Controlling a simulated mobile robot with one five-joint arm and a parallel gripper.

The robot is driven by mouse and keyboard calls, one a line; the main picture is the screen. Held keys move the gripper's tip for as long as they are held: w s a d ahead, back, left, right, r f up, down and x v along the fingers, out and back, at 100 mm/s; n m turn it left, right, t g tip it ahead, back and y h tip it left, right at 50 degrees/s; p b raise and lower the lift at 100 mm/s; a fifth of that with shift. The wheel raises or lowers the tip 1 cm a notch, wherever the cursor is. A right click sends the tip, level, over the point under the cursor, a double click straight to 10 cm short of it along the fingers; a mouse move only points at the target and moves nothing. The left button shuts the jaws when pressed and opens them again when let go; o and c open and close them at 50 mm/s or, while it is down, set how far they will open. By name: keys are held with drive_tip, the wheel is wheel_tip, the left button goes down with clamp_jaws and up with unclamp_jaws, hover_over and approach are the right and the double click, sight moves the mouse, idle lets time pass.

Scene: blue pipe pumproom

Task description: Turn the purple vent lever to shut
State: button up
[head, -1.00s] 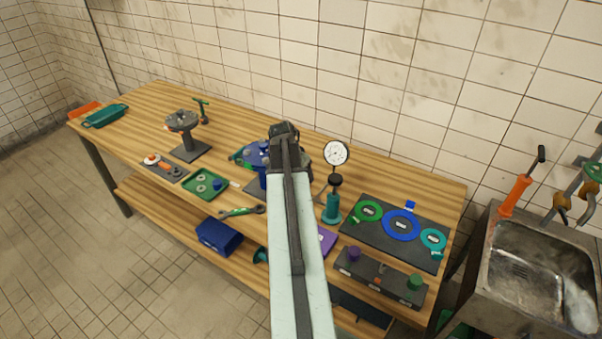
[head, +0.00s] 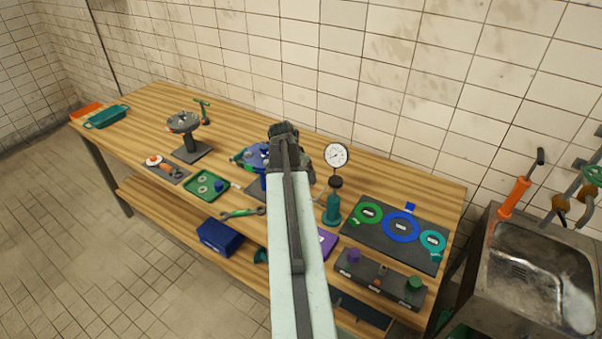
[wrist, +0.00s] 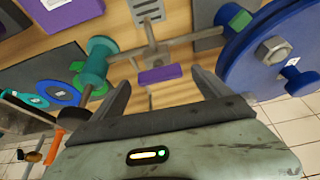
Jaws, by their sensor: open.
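The purple lever (wrist: 160,74) is a short bar in the wrist view, on a grey metal valve with a thin pipe (wrist: 150,50) behind it. My gripper (wrist: 160,82) is open, with one dark finger to the left of the lever and one to the right. The lever shows in the gap near the fingertips; I cannot tell its exact distance, and no grip is visible. In the head view my gripper (head: 290,145) is above the middle of the bench, and my arm hides the lever there.
A blue flanged wheel (wrist: 270,45) is close on the right in the wrist view; a teal fitting (wrist: 95,65) is close on the left. In the head view a gauge on a teal stand (head: 332,205) stands right of my arm. A green tray (head: 206,186) lies left.

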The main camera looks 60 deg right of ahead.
drive_tip(key=p+v, duration=0.4)
drive_tip(key=v, duration=0.2)
drive_tip(key=shift+r+p, duration=0.15)
drive_tip(key=shift+p, duration=0.25)
drive_tip(key=shift+a, duration=0.1)
drive_tip(key=w+a+f+n+y+b, duration=0.1)
drive_tip(key=w+a+f+n+b, duration=0.15)
drive_tip(key=w+a, duration=0.45)
drive_tip(key=w+a+f+n+t+y+b, duration=0.1)
drive_tip(key=w+a+f+n+b, duration=0.2)
drive_tip(key=a, duration=0.9)
drive_tip(key=w+a+f+n+b, duration=0.15)
drive_tip(key=w+a+n, duration=0.3)
drive_tip(key=a, duration=0.45)
drive_tip(key=a+f+n+y+b, duration=0.2)
drive_tip(key=a+n, duration=0.6)
drive_tip(key=a, duration=1.8)
wheel_tip(320, 180, down, 2)
drive_tip(key=shift+w+a+f+g+b, duration=0.2)
drive_tip(key=shift+w+g+b, duration=0.1)
drive_tip(key=shift+w+g, duration=0.1)
